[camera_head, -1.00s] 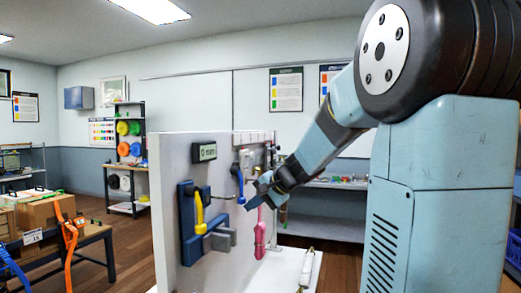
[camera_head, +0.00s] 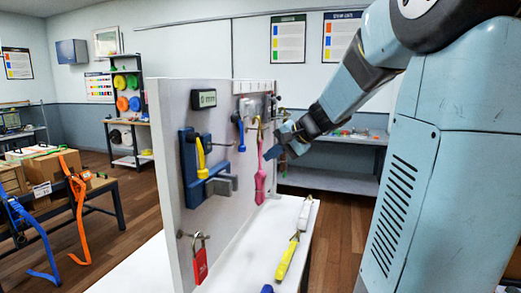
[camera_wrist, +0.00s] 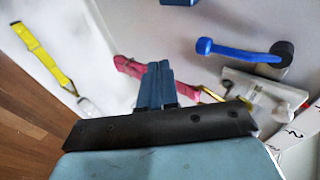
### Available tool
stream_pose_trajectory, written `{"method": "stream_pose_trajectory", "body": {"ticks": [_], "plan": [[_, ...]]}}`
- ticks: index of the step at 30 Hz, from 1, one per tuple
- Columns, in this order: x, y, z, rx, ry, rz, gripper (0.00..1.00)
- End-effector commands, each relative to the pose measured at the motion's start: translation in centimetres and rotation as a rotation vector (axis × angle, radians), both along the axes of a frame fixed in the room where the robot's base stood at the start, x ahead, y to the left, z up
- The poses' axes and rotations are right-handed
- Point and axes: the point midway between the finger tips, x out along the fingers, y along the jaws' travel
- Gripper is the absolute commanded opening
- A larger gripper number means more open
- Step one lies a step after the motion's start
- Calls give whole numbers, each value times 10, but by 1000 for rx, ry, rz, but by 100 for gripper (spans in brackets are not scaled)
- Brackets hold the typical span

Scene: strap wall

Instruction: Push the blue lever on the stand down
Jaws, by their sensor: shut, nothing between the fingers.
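The blue lever (camera_head: 240,133) is on the upright white panel (camera_head: 217,228) of the stand, right of the yellow-handled blue unit. In the wrist view the blue lever (camera_wrist: 238,51) reaches left from a dark round pivot to a rounded end. My gripper (camera_head: 271,152) is in front of the panel, to the right of the lever and slightly lower, apart from it. In the wrist view my gripper (camera_wrist: 158,72) has its blue fingers closed together and empty, with the lever off to the upper right.
A pink strap (camera_head: 260,178) hangs close by my gripper, partly behind the fingers in the wrist view. A yellow strap (camera_head: 287,258) lies on the white base.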

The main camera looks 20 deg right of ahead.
Motion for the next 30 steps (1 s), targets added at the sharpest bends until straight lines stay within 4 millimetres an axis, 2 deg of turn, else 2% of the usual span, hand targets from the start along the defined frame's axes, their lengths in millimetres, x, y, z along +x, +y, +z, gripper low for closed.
{"method": "stream_pose_trajectory", "body": {"ticks": [6,12,18,30], "plan": [[-32,-28,3,0,0,-3,0],[-50,-44,4,0,0,-1,0],[-57,-50,5,0,0,-1,0],[-57,-50,5,0,1,-1,0]]}}
